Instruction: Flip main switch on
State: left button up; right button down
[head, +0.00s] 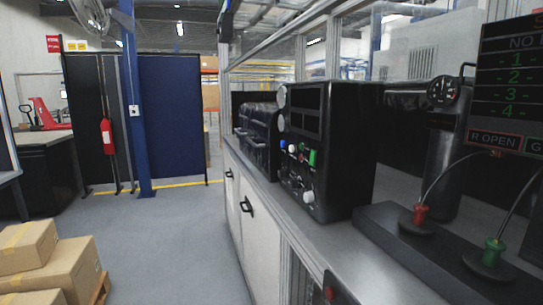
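A black control box (325,150) stands on the counter in the middle right of the head view. Its front carries two round gauges, dark display windows, blue, white, red and green buttons (312,157), and small knobs and toggles lower down. Which of these is the main switch, and its position, I cannot tell at this size. A small red part (329,292) on a dark fitting shows at the bottom edge, on the counter's front side; it is cut off. Neither of my grippers is in view.
The grey counter (290,205) has white cabinet doors with black handles. Red (420,214) and green (494,250) cabled plugs, a black cylinder with a gauge (442,150) and a display panel (508,85) stand right. Cardboard boxes (55,265) lie lower left. The floor between is clear.

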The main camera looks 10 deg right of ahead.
aim_at(311, 161)
jog(key=i+j, duration=0.1)
jog(key=i, duration=0.3)
jog(key=i+j+u, duration=0.1)
jog(key=i, duration=0.3)
